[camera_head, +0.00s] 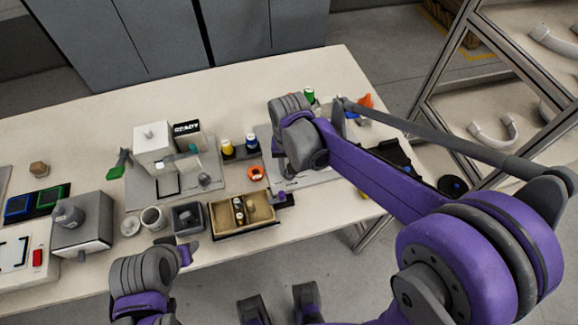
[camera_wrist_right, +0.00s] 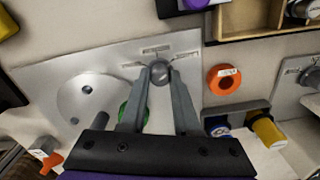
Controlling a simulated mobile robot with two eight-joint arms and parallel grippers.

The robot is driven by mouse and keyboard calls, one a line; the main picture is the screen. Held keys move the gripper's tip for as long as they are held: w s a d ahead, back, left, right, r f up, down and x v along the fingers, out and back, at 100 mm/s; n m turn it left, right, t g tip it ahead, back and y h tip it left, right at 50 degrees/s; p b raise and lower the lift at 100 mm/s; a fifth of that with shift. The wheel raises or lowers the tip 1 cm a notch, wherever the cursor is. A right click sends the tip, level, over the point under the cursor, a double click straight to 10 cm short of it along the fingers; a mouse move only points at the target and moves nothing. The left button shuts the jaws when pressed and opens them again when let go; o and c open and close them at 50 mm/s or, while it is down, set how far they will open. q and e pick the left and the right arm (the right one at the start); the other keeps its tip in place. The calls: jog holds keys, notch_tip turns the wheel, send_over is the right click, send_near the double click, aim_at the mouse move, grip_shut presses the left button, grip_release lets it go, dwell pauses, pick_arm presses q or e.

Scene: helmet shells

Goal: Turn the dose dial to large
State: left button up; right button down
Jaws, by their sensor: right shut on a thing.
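In the right wrist view, a small round grey dial (camera_wrist_right: 160,77) stands on a pale metal plate (camera_wrist_right: 112,62). Small label strips sit to its left, above it and to its right; their words are too small to read. My right gripper (camera_wrist_right: 160,73) is shut on the dial, one finger on each side. In the head view, my right arm covers the dial and these fingertips.
An orange ring (camera_wrist_right: 224,79) lies right of the plate, near a holder with blue and yellow capped bottles (camera_wrist_right: 267,130). A second dial (camera_wrist_right: 311,76) sits on another plate at the right. A divided wooden tray (camera_head: 262,213) is at the table's front. A large disc (camera_wrist_right: 88,98) shares the plate.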

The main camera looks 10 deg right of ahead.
jog(key=c, duration=0.6)
grip_release()
jog(key=shift+c, duration=0.2)
pick_arm(q)
jog(key=shift+w+r+p, duration=0.1)
jog(key=shift+r+p, duration=0.45)
jog(key=shift+r, duration=0.05)
pick_arm(e)
notch_tip(320, 180, up, 11)
pick_arm(q)
jog(key=r+p, duration=0.2)
jog(key=w+r+p, duration=0.1)
jog(key=r+p, duration=0.1)
jog(key=shift+r, duration=0.35)
pick_arm(e)
jog(key=s+d+f+n+t, duration=0.1)
jog(key=s+d+t, duration=0.1)
jog(key=s, duration=0.5)
jog(key=s+d+f+n+t, duration=0.1)
jog(key=s+d+t, duration=0.2)
jog(key=s, duration=0.4)
jog(key=shift+s+d+f+n, duration=0.15)
jog(key=shift+d+f+n, duration=0.25)
jog(key=shift+d, duration=0.45)
